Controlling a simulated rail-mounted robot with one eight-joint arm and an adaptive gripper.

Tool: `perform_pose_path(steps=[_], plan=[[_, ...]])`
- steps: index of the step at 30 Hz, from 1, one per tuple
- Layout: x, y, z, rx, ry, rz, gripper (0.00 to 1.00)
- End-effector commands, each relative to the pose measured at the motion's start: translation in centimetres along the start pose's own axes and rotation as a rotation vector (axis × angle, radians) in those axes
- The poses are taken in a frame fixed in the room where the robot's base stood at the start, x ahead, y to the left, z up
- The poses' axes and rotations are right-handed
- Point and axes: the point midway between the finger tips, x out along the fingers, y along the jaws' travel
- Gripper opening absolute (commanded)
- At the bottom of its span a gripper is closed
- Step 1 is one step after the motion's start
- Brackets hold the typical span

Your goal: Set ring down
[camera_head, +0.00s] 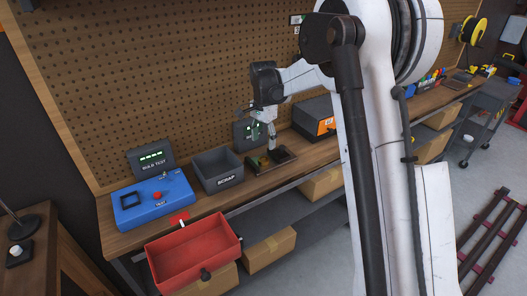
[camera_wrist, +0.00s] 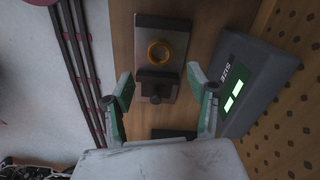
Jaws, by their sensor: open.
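In the wrist view an orange-gold ring (camera_wrist: 159,52) lies on a grey metal plate of a small dark fixture (camera_wrist: 185,24). My gripper (camera_wrist: 160,74) is open, with its two green-lined fingers spread wide to either side and nothing between them. The ring is just beyond the fingertips in the picture, apart from both fingers. In the head view my gripper (camera_head: 257,118) hangs above the workbench by the fixture (camera_head: 284,155); the ring is too small to make out there.
A dark device labelled SIZE with green lights (camera_wrist: 249,78) stands close beside the fixture. On the bench are a grey SCRAP bin (camera_head: 211,183), a blue test box (camera_head: 135,210), a BUILD TEST display (camera_head: 151,160) and an orange-fronted box (camera_head: 318,114). A red bin (camera_head: 190,266) hangs at the front edge.

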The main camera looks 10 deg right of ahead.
Motion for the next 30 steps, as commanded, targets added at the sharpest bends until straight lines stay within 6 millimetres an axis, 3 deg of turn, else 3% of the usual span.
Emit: perform_pose_path(steps=[3, 14, 24, 30], plan=[[-2.0, 0.0, 0.0, 0.0, 0.0, 0.0, 0.54], [-5.3, 0.9, 0.6, -0.027, 0.01, -0.014, 0.54], [-11.9, 7.1, 4.6, -0.224, 0.09, -0.109, 0.54], [-14.7, 11.5, 7.5, -0.35, 0.152, -0.161, 0.54]])
